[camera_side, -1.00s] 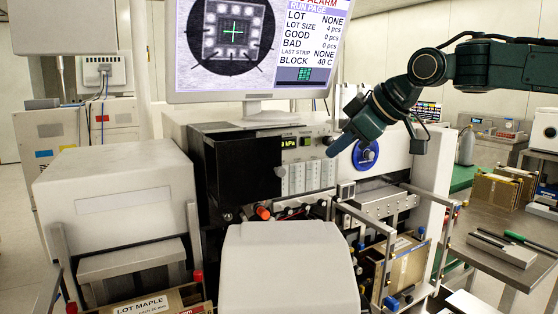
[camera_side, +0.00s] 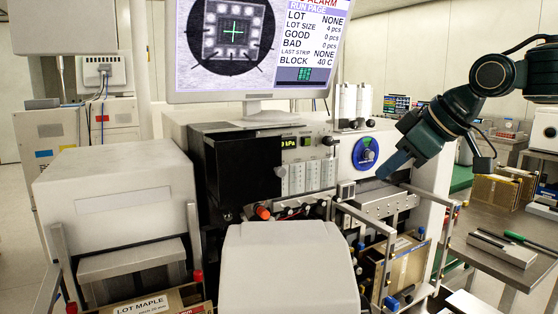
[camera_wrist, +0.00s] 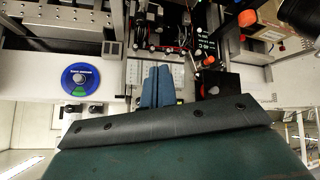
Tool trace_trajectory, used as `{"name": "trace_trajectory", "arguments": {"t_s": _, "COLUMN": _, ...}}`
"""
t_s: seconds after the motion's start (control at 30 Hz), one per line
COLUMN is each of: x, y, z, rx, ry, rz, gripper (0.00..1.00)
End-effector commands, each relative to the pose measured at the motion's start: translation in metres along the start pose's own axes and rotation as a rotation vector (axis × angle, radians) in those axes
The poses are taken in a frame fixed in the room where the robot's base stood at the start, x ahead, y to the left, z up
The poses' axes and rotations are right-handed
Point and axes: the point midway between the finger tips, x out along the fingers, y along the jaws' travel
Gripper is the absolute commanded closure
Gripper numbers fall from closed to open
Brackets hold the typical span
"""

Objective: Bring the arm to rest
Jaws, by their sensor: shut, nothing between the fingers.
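My gripper (camera_side: 382,176) is at the right of the side view, tilted down to the left, in front of the machine's right part. Its blue-grey fingers are together with nothing between them. In the wrist view the two fingers (camera_wrist: 157,86) lie side by side, pointing at the machine front. The wire bonding machine (camera_side: 240,165) stands in the middle, with a blue round dial (camera_side: 366,153) on its white right side. The dial also shows in the wrist view (camera_wrist: 82,80), left of the fingers.
A monitor (camera_side: 250,50) stands above the machine. A steel table (camera_side: 515,255) with tools is at the right. The air around the gripper looks clear.

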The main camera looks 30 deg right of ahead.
Motion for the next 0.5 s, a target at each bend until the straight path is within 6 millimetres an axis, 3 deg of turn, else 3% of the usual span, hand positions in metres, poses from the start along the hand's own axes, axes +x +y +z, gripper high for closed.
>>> {"name": "trace_trajectory", "arguments": {"t_s": 0.2, "x": -0.029, "y": -0.007, "z": 0.071, "rx": 0.119, "ry": -0.073, "rz": 0.027, "gripper": 1.0}}
{"name": "trace_trajectory", "arguments": {"t_s": 0.5, "x": -0.053, "y": -0.027, "z": 0.173, "rx": 0.282, "ry": -0.17, "rz": 0.065, "gripper": 1.0}}
